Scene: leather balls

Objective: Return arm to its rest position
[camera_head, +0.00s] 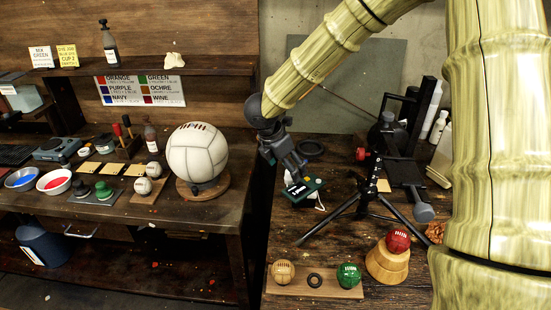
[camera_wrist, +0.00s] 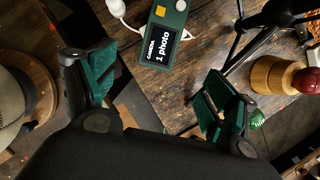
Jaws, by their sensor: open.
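My gripper (camera_head: 293,168) hangs at the end of my bamboo-textured arm, above the right-hand table, in the head view. In the wrist view my gripper (camera_wrist: 152,88) has its two green-padded fingers wide apart with nothing between them. A green camera remote (camera_head: 303,189) with a small screen lies just below the gripper in the head view. In the wrist view the remote (camera_wrist: 164,36) reads "1 photo" and lies beyond the fingertips. I cannot tell the exact gap between the gripper and the remote.
A black tripod (camera_head: 367,190) stands right of the gripper. A red ball (camera_head: 398,240) sits on a wooden stand (camera_head: 387,265). A wooden board (camera_head: 340,290) holds a tan ball (camera_head: 283,272) and a green ball (camera_head: 348,276). A large white ball (camera_head: 197,150) stands on the left bench.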

